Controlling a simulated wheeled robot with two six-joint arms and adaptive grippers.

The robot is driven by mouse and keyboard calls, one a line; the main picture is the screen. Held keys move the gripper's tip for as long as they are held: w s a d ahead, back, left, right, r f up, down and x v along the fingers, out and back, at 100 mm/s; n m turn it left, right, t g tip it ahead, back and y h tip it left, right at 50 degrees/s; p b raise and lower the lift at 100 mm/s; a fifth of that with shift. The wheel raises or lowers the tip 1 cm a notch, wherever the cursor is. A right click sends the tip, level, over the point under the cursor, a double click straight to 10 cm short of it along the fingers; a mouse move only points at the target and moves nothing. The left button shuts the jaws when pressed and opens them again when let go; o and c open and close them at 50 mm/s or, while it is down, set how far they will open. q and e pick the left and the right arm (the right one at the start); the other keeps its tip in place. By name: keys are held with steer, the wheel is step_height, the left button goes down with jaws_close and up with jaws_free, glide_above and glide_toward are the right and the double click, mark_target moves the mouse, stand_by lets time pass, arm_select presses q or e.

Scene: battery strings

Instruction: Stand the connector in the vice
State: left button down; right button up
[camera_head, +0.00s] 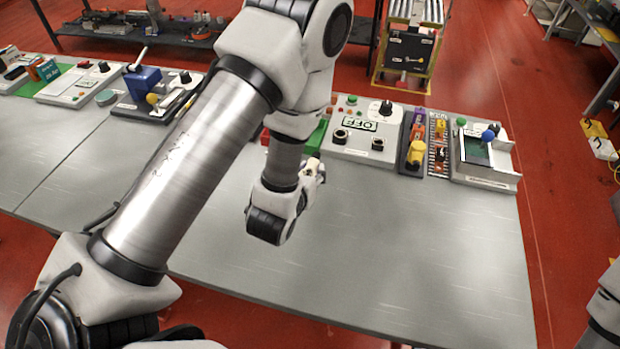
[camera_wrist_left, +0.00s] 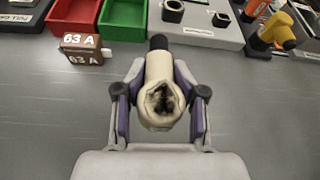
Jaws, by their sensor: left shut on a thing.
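My left gripper (camera_head: 317,171) is partly hidden behind its own wrist in the head view, over the middle of the grey table. In the left wrist view its two purple-lined fingers (camera_wrist_left: 158,100) are shut on the connector (camera_wrist_left: 161,92). The connector is a cream, rounded piece with a dark, rough opening facing the camera and a black tip pointing away. A blue block-like fixture (camera_head: 144,83) with a lever stands at the back left in the head view; it looks like the vice, but I cannot tell for sure. My right gripper is out of view.
A red bin (camera_wrist_left: 73,20) and a green bin (camera_wrist_left: 123,22) stand ahead, with a brown "63 A" block (camera_wrist_left: 82,48) before them. The front table (camera_head: 400,250) is clear.

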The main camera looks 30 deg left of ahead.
mark_target(311, 168)
arm_select(q)
steer(key=w+a, duration=0.1)
steer(key=w, duration=0.1)
steer(key=w+a+p, duration=0.1)
steer(key=w, duration=0.1)
steer(key=shift+a+f, duration=0.15)
step_height(311, 168, down, 4)
steer(key=b, duration=0.3)
steer(key=shift+b, duration=0.35)
steer(key=shift+w, duration=0.15)
steer(key=c, duration=0.7)
jaws_free()
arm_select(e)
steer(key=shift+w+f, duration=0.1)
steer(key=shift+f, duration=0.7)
